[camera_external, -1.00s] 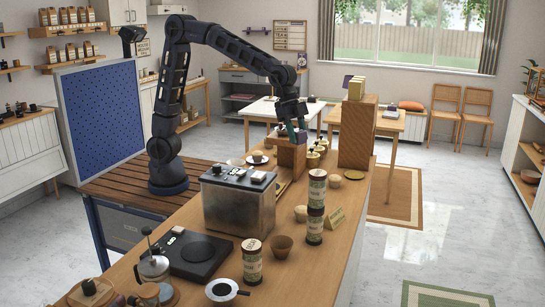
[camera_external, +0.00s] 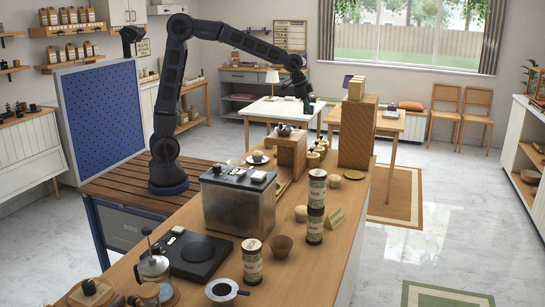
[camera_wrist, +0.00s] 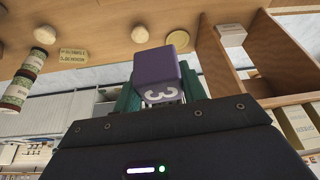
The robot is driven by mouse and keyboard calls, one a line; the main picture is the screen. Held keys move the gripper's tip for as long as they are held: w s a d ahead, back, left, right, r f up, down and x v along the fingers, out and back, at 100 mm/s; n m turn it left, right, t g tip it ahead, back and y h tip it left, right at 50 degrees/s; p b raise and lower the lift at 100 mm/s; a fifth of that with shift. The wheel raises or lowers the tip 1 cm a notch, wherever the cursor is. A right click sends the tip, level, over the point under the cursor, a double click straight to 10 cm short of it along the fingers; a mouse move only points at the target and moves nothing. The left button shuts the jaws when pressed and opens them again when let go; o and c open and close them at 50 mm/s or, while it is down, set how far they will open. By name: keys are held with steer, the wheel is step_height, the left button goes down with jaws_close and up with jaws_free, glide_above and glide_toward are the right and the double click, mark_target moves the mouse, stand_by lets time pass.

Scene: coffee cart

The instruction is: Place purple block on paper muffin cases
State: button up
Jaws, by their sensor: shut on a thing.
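In the external view my gripper (camera_external: 307,106) hangs in the air right of the wooden box, above the counter's far part; I cannot make out the block there. Two pale tan round items that look like paper muffin cases stand on the counter, one (camera_external: 335,181) beside the canisters and one (camera_external: 301,213) nearer. They also appear in the wrist view, one (camera_wrist: 140,34) close beyond the block.
A wooden box (camera_external: 291,155) bears a dark pot. A tall wooden stand (camera_external: 357,130) with yellow boxes on top is to the right. Stacked canisters (camera_external: 315,207), a sign (camera_external: 335,218), a brown cup (camera_external: 282,247) and a round yellowish plate (camera_external: 354,174) are on the counter.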

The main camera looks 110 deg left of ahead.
steer(key=s+a+n+g+y, duration=0.1)
steer(key=s+a+n+y, duration=0.45)
steer(key=s+a, duration=2.5)
steer(key=f+h, duration=0.1)
steer(key=f, duration=0.7)
steer(key=f+n+h, duration=0.1)
steer(key=f, duration=0.7)
steer(key=f+n+h, duration=0.1)
steer(key=f, duration=0.8)
steer(key=shift+s+d, duration=0.1)
steer(key=shift+s, duration=0.2)
steer(key=shift+f, duration=0.1)
steer(key=o, duration=1)
steer(key=shift+c, duration=0.2)
